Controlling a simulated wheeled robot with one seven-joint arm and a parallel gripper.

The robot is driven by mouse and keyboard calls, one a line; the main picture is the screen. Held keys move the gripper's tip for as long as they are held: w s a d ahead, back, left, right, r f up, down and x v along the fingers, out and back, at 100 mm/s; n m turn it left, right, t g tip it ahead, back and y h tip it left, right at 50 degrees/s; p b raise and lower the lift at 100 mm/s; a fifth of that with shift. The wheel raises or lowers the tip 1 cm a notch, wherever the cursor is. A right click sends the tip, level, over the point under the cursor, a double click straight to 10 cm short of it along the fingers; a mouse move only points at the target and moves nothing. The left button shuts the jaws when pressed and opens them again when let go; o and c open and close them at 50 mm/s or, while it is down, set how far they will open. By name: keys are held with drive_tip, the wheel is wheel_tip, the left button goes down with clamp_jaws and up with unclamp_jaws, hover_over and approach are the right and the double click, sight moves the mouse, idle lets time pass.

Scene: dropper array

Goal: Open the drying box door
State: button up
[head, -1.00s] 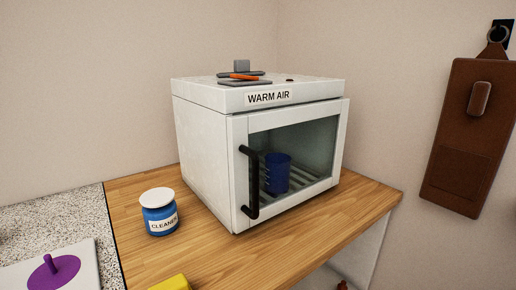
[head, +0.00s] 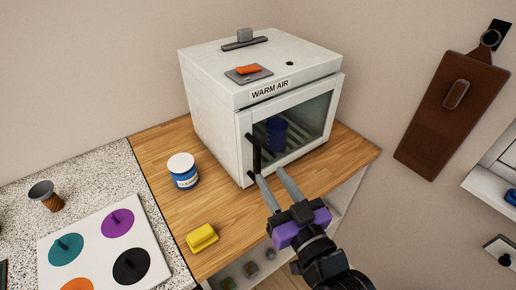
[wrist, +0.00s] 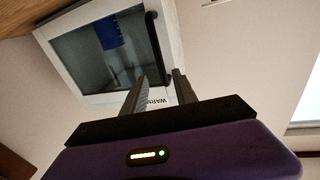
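The drying box (head: 215,105) is a white cabinet labelled WARM AIR, standing on the wooden counter. Its glass-fronted door (head: 243,150) looks shut. A black vertical bar handle (head: 256,152) is on the door's left side. A blue cup (head: 277,131) stands on the rack behind the glass. My gripper (head: 270,174) is open and empty, its fingertips near the handle's lower end. In the wrist view, the box appears upside down, and one end of the handle (wrist: 157,45) shows between the fingertips (wrist: 159,74). I cannot tell whether they touch it.
A blue cleaner jar (head: 184,177) and a yellow block (head: 201,238) sit on the wooden counter (head: 170,140) left of my gripper. A white board with coloured discs (head: 75,222) lies farther left. A brown board (head: 450,115) hangs on the right wall.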

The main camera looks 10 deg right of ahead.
sight(259, 165)
drive_tip(key=p+x, duration=0.1)
drive_tip(key=x, duration=0.2)
drive_tip(key=f+x, duration=0.1)
drive_tip(key=x, duration=0.2)
drive_tip(key=shift+w+a+f+p, duration=0.15)
drive_tip(key=shift+a+f+p, duration=0.05)
drive_tip(key=shift+p, duration=0.15)
drive_tip(key=shift+w+a+f, duration=0.1)
drive_tip(key=shift+w+a, duration=0.05)
drive_tip(key=shift+w, duration=0.5)
clamp_jaws()
idle(0.7)
